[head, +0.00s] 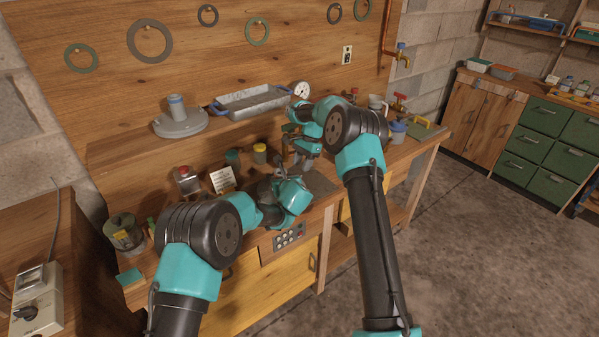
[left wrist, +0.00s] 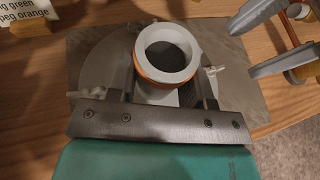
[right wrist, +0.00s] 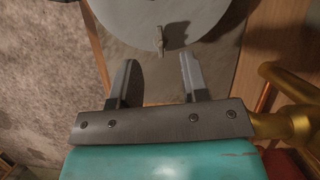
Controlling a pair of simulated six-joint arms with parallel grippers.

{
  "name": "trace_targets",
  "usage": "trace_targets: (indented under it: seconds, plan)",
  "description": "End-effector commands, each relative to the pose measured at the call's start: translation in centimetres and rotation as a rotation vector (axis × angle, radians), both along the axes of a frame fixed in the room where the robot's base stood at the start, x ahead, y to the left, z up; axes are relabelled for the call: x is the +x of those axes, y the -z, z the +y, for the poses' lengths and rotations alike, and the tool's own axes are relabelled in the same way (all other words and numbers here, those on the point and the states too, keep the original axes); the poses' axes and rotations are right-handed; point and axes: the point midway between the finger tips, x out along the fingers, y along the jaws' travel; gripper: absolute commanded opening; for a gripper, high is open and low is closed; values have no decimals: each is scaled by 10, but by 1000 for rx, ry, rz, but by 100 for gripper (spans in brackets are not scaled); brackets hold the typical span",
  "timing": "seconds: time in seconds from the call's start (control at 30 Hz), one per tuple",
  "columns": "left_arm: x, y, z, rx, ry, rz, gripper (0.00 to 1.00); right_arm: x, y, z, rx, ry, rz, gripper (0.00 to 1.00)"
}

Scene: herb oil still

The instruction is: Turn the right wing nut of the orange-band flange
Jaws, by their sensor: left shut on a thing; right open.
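The orange-band flange (left wrist: 165,75) is a pale round collar with an open top, an orange ring and a grey disc base. My left gripper (left wrist: 163,72) is shut on its neck, one finger on each side. Small pale wing nuts stick out at the flange's left (left wrist: 86,93) and right (left wrist: 213,70). My right gripper (right wrist: 158,60) is open and empty. In the right wrist view the right wing nut (right wrist: 159,42) stands just beyond and between its fingertips, apart from them. In the head view my arms largely hide the flange.
A grey mat (left wrist: 240,95) lies under the flange on the wooden bench. A brass pipe (right wrist: 290,85) is close beside my right gripper. A card (head: 223,180) and jars (head: 187,180) stand left of my left gripper; a metal tray (head: 252,101) is behind.

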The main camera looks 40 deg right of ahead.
Motion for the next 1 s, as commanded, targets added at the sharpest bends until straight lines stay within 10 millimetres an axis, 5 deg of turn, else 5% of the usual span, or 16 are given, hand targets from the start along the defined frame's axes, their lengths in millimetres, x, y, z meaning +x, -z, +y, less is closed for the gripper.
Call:
trace_targets:
  seconds: [0.33,0.77,0.8,1.0]
  plan:
    - [0,0,0,0,0,0,0,3,-56,-23,-1,0,-1,42]
    - [0,0,0,0,0,0,0,3,-68,-28,0,0,1,42]
    - [0,0,0,0,0,0,48,3,-68,-28,0,0,1,42]
    - [0,0,0,0,0,0,67,3,-68,-28,0,0,1,42]
